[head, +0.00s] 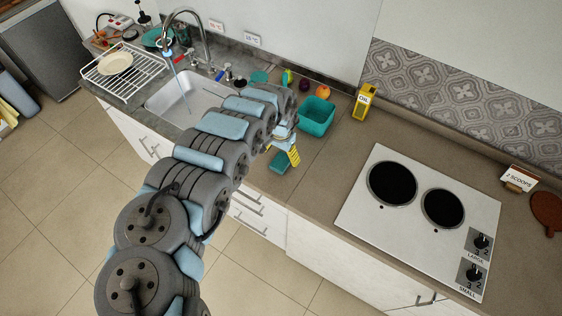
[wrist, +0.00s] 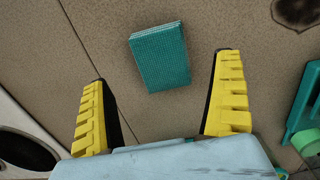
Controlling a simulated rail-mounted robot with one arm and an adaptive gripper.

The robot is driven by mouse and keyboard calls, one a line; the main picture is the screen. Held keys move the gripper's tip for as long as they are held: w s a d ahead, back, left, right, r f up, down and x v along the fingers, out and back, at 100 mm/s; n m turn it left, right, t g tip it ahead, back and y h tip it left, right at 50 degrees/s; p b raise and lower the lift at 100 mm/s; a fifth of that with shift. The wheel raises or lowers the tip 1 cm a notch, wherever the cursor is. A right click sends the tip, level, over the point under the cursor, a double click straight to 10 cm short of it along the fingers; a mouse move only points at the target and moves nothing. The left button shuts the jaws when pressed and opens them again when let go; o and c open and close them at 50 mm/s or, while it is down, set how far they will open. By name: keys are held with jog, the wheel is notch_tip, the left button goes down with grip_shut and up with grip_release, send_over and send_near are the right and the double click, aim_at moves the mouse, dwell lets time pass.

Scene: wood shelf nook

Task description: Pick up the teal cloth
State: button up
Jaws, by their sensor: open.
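The teal cloth (wrist: 160,57) is a folded, ribbed rectangle lying flat on the brown countertop. In the head view the cloth (head: 279,162) is near the counter's front edge, partly beside my gripper. My gripper (wrist: 163,68) is open, with its two yellow fingers apart and nothing between them in contact. In the wrist view the cloth appears between and slightly beyond the fingertips. In the head view one yellow finger of my gripper (head: 293,155) shows just right of the cloth; the rest is hidden by my arm.
A teal tub (head: 316,116) stands behind my gripper, its edge also at right in the wrist view (wrist: 304,105). A yellow oil tin (head: 364,101) and fruit are at the back. A cooktop (head: 370,222) is right, a sink (head: 185,98) left. Counter between tub and cooktop is clear.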

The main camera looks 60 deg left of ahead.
aim_at(281, 160)
jog(key=shift+w+a+f, duration=0.15)
jog(key=shift+f, duration=0.5)
jog(key=shift+w+a+f, duration=0.15)
jog(key=shift+f, duration=0.5)
jog(key=shift+s+f+b, duration=0.1)
jog(key=shift+f+b, duration=0.2)
jog(key=shift+f, duration=0.85)
jog(key=c, duration=1.2)
